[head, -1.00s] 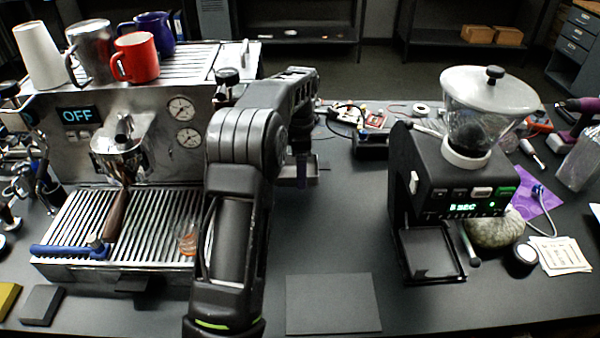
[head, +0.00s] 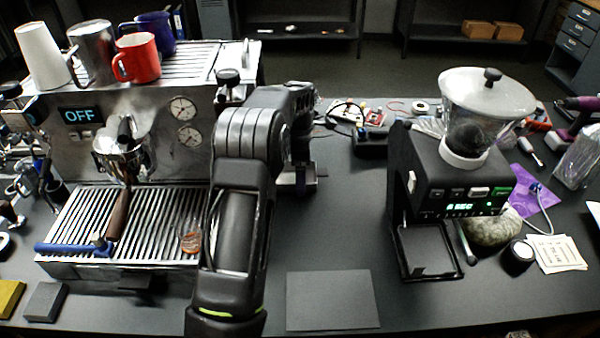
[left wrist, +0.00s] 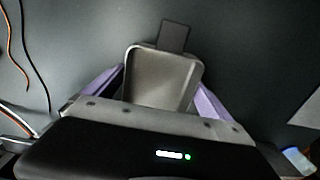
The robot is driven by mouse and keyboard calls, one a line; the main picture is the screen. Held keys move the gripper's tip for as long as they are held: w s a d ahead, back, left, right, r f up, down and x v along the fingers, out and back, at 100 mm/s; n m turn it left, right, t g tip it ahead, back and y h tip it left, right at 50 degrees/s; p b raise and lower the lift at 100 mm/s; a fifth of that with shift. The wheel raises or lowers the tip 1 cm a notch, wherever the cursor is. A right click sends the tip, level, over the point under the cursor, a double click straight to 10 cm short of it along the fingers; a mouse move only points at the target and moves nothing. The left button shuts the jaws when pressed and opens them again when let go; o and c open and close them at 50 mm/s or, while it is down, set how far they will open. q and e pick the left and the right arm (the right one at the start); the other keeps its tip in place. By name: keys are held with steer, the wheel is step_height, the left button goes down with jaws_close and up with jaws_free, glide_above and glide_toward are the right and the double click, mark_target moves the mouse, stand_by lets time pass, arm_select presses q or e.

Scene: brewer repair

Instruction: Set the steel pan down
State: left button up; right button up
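The steel pan (left wrist: 165,75) is a shallow, grey, rounded rectangular tray with a dark tab at its far end. In the left wrist view it sits between the purple fingers of my left gripper (left wrist: 160,88), which meet its two sides. In the head view my left gripper (head: 303,183) points down right of the espresso machine, and part of the pan (head: 319,178) shows beside it. The pan is at or just above the dark tabletop; I cannot tell whether it touches. My right gripper is in neither view.
The espresso machine (head: 85,262) stands left of my arm, with cups on top and a small glass (head: 190,238) on its grate. The grinder (head: 455,185) stands to the right. A flat grey mat (head: 333,301) lies in front. Cables and electronics (head: 368,125) lie behind. Table between gripper and grinder is clear.

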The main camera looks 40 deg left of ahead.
arm_select(q)
steer(key=shift+o, duration=0.3)
steer(key=shift+r, duration=0.15)
steer(key=shift+r, duration=0.15)
step_height(320, 180, up, 12)
steer(key=shift+p, duration=0.4)
stand_by(0.4)
